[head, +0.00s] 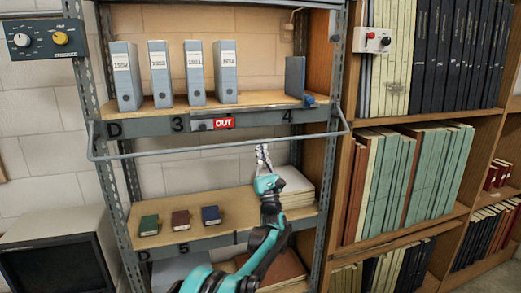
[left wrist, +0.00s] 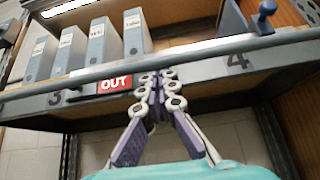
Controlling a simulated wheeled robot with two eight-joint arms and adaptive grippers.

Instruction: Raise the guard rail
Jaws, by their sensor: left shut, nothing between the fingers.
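The guard rail (head: 200,148) is a grey bar with bent ends, running across the front of the shelf rack below the upper shelf's edge. In the left wrist view the rail (left wrist: 240,49) crosses in front of the shelf edge, by the red OUT sign (left wrist: 115,82). The sign (head: 224,123) also shows in the head view. My left gripper (head: 262,148) points up with its fingers shut and empty. Its tips overlap the rail in the head view and reach its lower side in the left wrist view (left wrist: 160,76). I cannot tell whether they touch. My right gripper is out of view.
Several grey binders (head: 159,75) and a blue bookend (head: 295,77) stand on the upper shelf. Three small books (head: 180,220) and a paper stack (head: 295,187) lie on the lower shelf. A wooden bookcase (head: 400,118) stands close on the right, a monitor (head: 55,262) at lower left.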

